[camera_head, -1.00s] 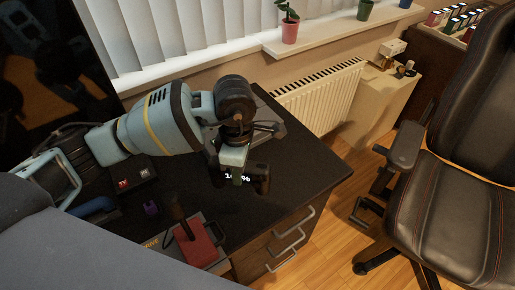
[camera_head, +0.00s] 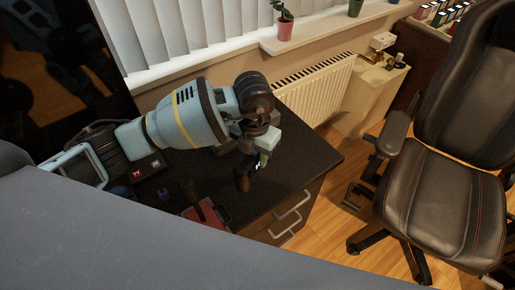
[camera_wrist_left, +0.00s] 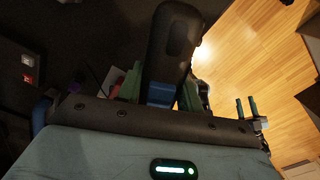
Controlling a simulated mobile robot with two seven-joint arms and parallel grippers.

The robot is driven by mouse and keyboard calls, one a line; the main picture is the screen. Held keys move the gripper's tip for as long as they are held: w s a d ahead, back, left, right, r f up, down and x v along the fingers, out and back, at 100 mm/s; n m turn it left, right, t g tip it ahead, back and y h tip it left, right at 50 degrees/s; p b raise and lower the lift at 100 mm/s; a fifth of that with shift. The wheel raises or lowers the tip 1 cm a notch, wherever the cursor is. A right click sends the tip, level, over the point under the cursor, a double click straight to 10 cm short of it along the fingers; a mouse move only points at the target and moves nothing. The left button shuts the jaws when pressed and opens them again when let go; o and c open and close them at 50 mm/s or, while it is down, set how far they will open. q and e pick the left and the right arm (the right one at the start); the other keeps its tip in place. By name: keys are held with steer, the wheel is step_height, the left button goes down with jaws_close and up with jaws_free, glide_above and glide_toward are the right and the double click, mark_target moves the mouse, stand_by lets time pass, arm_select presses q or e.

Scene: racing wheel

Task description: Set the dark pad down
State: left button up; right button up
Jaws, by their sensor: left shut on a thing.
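The dark pad (camera_head: 243,181) is in my left gripper (camera_head: 259,163), over the black desk top near its right-hand end. In the head view the gripper and arm hide much of it. In the left wrist view a rounded black part of the pad (camera_wrist_left: 172,45) stands up between the green fingers of my left gripper (camera_wrist_left: 160,92), which is shut on it. I cannot tell whether the pad touches the desk. My right gripper (camera_wrist_left: 246,108) shows small at the right of the left wrist view, its two green fingers apart and nothing seen between them.
A red-based lever (camera_head: 207,213) stands near the desk's front edge. A small purple piece (camera_head: 163,194) and a switch box (camera_head: 146,168) lie farther left. The black desk top (camera_head: 308,160) is bare at the right end. A black chair (camera_head: 440,205) stands to the right.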

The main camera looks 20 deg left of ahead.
arm_select(q)
steer(key=shift+f+b, duration=0.3)
steer(key=shift+f, duration=4.6)
steer(key=shift+f, duration=0.2)
steer(key=o, duration=1.1)
steer(key=shift+o, duration=0.2)
steer(key=shift+r, duration=0.15)
step_height(320, 180, up, 12)
steer(key=shift+r+p, duration=0.1)
steer(key=shift+p, duration=0.35)
